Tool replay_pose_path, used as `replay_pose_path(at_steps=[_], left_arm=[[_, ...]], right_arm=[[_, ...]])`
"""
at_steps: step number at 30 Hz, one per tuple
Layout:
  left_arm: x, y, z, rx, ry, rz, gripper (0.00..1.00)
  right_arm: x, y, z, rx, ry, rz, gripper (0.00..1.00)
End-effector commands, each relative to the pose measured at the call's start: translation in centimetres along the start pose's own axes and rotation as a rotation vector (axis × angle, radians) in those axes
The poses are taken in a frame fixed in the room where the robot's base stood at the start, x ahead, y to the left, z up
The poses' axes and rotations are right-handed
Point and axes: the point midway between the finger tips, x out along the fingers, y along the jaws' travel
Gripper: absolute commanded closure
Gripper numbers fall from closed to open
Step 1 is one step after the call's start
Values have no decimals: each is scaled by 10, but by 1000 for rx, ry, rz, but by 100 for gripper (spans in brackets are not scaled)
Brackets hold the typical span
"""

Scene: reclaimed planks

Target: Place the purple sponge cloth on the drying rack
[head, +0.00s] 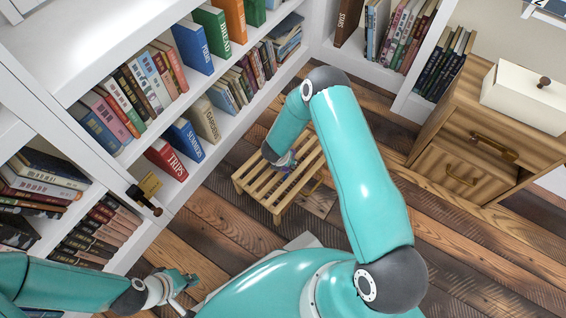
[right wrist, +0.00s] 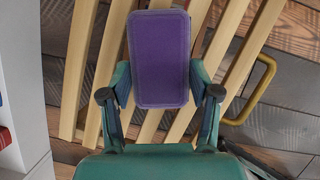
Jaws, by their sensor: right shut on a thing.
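The drying rack (head: 254,183) is a low wooden slatted stand on the plank floor. Its pale slats (right wrist: 232,42) fill the background of the right wrist view. My right gripper (right wrist: 160,76) is shut on the purple sponge cloth (right wrist: 160,45), a flat rounded rectangle between its fingers. The cloth lies in front of the slats there; I cannot tell whether it touches them. In the head view my right gripper (head: 284,161) is over the rack, and my arm mostly hides the cloth. My left gripper (head: 187,290) looks open and empty, low at the left near the bookcase.
A white bookcase (head: 150,178) with several books runs along the left and back. A wooden cabinet (head: 440,140) with brass handles stands at the right, with a cream box (head: 520,98) on top. Plank floor (head: 470,250) is clear at the lower right.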

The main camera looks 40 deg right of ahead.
Motion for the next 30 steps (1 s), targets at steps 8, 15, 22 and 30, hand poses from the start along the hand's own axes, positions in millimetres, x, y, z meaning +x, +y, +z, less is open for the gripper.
replay_pose_path(at_steps=[8,15,22,30], left_arm=[[3,-1,0,0,0,0,100],[4,-2,0,0,0,0,100],[4,-2,0,0,0,0,100],[0,0,0,0,0,0,100]], right_arm=[[7,1,-2,0,-2,1,61],[8,1,-3,-1,-1,1,22],[8,1,-3,-1,-1,1,13],[1,2,-2,-2,-1,2,13]])
